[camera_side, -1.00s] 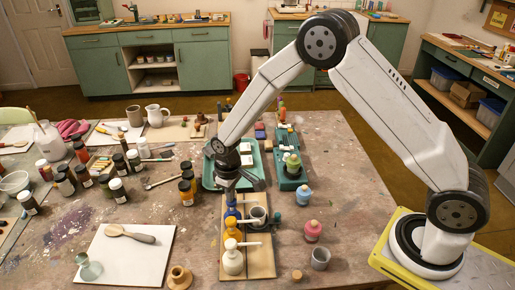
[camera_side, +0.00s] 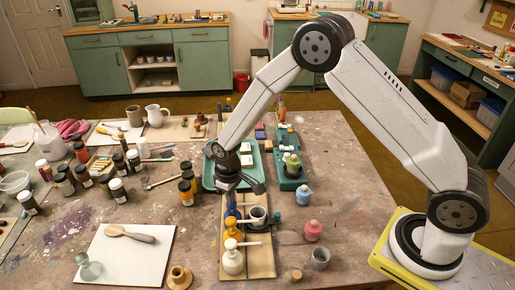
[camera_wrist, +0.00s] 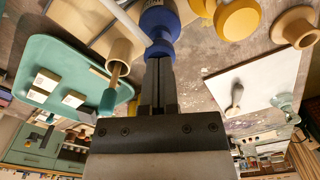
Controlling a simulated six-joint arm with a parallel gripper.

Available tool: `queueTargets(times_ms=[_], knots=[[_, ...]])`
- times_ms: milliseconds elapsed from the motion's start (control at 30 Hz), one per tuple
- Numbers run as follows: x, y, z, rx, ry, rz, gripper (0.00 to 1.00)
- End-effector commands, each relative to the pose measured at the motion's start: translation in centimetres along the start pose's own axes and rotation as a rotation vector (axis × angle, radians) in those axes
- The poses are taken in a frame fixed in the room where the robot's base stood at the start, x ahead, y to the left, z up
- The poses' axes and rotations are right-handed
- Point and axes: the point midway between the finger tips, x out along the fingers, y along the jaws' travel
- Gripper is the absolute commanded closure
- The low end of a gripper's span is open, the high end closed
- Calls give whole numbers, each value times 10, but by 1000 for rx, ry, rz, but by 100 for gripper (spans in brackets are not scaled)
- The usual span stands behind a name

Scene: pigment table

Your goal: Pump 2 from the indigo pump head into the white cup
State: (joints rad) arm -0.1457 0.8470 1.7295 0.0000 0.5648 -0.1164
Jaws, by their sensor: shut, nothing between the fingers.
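The indigo pump (camera_side: 231,215) stands on a wooden board at the back of a row of pumps. In the wrist view its blue head (camera_wrist: 160,22) is right at my fingertips, and its pale spout runs up and to the left. My gripper (camera_side: 230,198) points down over this head with its fingers (camera_wrist: 158,62) shut and empty. They appear to touch the head's top, but I cannot tell how far it is pressed. The cup's contents are not clear.
A yellow pump (camera_side: 232,232) and a white pump (camera_side: 233,262) stand in front of the indigo one. A green tray (camera_side: 209,180) lies behind. A pink bottle (camera_side: 313,231) and a grey cup (camera_side: 320,259) stand to the right. A white board (camera_side: 120,265) lies left.

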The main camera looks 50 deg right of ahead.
Motion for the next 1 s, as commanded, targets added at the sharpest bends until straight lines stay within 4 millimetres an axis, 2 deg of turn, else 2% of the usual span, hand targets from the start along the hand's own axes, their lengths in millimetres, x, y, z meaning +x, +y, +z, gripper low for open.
queueTargets(times_ms=[700, 1000], knots=[[-29, 0, 0, 0, 0, 0, 100], [-33, 0, 0, 0, 0, 0, 100]])
